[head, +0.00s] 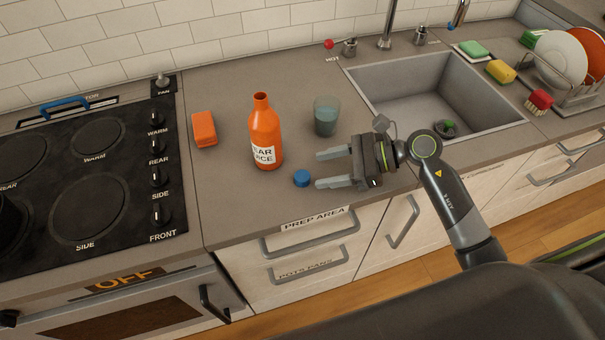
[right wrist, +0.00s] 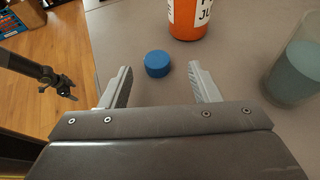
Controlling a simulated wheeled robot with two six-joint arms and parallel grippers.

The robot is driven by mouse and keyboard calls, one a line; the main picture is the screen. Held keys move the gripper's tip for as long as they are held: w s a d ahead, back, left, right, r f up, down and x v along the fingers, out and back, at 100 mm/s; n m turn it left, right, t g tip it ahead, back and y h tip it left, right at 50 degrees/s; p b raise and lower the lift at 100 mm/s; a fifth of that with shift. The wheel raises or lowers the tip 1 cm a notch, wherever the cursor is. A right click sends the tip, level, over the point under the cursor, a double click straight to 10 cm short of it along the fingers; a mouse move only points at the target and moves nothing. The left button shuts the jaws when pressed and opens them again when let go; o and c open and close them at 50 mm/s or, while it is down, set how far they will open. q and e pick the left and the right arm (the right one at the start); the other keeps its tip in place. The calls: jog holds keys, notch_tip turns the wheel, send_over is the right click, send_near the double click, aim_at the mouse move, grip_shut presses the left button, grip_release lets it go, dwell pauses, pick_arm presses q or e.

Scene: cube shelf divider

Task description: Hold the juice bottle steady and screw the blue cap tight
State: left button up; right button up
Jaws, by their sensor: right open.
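The orange juice bottle (head: 265,138) stands upright and uncapped on the counter; its lower part shows in the right wrist view (right wrist: 188,18). The blue cap (head: 302,179) lies on the counter to the right of and in front of the bottle. My right gripper (head: 318,169) is open and empty, low over the counter, its fingers pointing left. The cap is just beyond the fingertips, roughly between their lines in the right wrist view (right wrist: 157,64). My left gripper (right wrist: 65,88) shows small at the left of the right wrist view, away from the counter; its jaws are unclear.
A glass (head: 326,116) stands right of the bottle, behind my right gripper. An orange sponge-like block (head: 204,129) lies left of the bottle. The black stove (head: 90,180) is at left, the sink (head: 430,95) at right. The counter's front edge is close to the cap.

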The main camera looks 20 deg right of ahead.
aim_at(306, 176)
jog(key=p+x, duration=0.1)
jog(key=x, duration=0.3)
jog(key=shift+s+p, duration=0.25)
jog(key=shift+p, duration=0.15)
jog(key=shift+w+a+f, duration=0.1)
jog(key=shift+a+f, duration=0.2)
jog(key=shift+f, duration=0.05)
jog(key=c, duration=1)
